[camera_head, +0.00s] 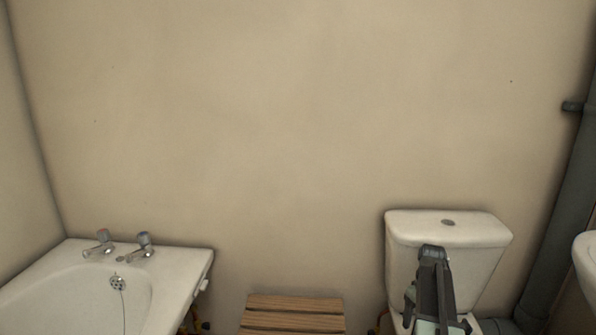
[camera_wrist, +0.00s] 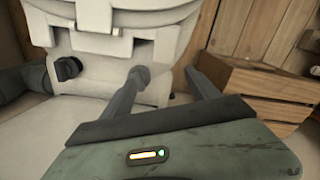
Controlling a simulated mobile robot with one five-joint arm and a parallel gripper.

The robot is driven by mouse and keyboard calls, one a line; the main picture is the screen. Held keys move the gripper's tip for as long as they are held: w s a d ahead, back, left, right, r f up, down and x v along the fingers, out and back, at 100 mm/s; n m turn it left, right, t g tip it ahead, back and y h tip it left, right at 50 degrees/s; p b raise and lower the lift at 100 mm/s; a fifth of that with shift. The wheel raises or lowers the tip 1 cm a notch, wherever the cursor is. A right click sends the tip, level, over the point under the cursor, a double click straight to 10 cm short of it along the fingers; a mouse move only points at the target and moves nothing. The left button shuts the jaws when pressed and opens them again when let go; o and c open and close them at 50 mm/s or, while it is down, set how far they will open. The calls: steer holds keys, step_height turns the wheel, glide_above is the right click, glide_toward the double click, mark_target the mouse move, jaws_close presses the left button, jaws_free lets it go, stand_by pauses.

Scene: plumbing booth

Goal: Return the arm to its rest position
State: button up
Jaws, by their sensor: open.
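My gripper (camera_head: 433,254) shows at the lower right of the head view, in front of the white toilet cistern (camera_head: 455,229). In the wrist view my gripper (camera_wrist: 166,74) has its two dark fingers spread apart with nothing between them. A white ceramic body (camera_wrist: 105,45), probably part of the toilet, fills the top left beyond the fingers. I cannot tell whether the left finger touches it. Most of my arm is outside the head view.
A bath (camera_head: 185,290) with two taps (camera_head: 143,243) stands at the left. A slatted wooden crate (camera_head: 293,313) sits between bath and toilet; a wooden crate (camera_wrist: 250,90) also shows in the wrist view. A grey pipe (camera_head: 562,215) and a basin edge (camera_head: 586,262) are at the right.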

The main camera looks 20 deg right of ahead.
steer(key=w+a+n, duration=0.2)
steer(key=w+a, duration=0.2)
steer(key=a, duration=1.1)
steer(key=s+a, duration=0.3)
steer(key=a, duration=1)
steer(key=s+a, duration=0.3)
steer(key=a, duration=0.9)
step_height(320, 180, up, 35)
steer(key=m+p, duration=0.2)
steer(key=p, duration=3.2)
steer(key=shift+s+d+f+m+p, duration=0.15)
steer(key=shift+s+m+p, duration=0.2)
steer(key=shift+m, duration=0.05)
